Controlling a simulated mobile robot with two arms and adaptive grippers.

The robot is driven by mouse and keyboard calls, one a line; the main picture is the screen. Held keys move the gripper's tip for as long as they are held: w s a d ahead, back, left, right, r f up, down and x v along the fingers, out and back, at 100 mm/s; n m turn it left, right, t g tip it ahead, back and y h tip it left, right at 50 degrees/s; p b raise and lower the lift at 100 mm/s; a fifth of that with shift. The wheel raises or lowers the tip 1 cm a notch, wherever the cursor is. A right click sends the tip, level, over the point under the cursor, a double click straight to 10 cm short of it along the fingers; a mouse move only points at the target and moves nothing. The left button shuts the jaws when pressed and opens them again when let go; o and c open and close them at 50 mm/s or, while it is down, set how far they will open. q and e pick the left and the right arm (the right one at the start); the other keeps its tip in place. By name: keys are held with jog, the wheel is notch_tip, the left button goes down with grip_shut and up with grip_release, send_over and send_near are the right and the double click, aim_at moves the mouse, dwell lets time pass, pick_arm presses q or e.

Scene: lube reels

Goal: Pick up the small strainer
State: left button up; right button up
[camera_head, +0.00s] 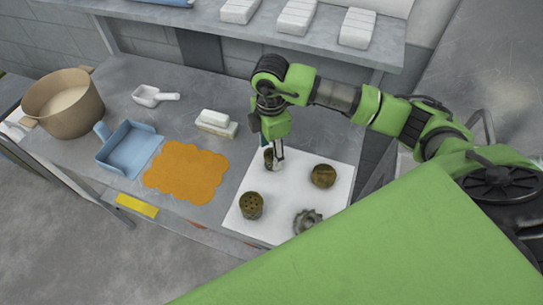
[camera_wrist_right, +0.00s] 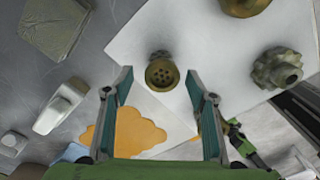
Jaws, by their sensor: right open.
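The small strainer (camera_wrist_right: 162,74) is a round, brownish-gold cup with holes in its bottom. In the right wrist view it lies ahead of and between the fingertips, with a small dark tab on its far side. In the head view it (camera_head: 268,155) shows at the far part of the white mat, partly hidden by my right gripper. My right gripper (camera_head: 275,160) points down at it and is open, with a wide gap between the fingers (camera_wrist_right: 160,82). Nothing is held.
The white mat (camera_head: 290,187) also bears a larger perforated cup (camera_head: 251,206), a round brown part (camera_head: 323,176) and a toothed gear (camera_head: 307,221). Left are an orange cloth (camera_head: 186,172), a blue dustpan (camera_head: 128,148), a white block (camera_head: 216,121) and a scoop (camera_head: 150,96). A shelf (camera_head: 270,28) overhangs behind.

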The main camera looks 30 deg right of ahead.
aim_at(272, 154)
jog(key=shift+s+d+f+p, duration=0.15)
jog(key=shift+f+p, duration=0.4)
jog(key=shift+f, duration=1.35)
jog(key=c, duration=1.3)
pick_arm(q)
jog(key=shift+s+r, duration=0.65)
jog(key=shift+r, duration=0.15)
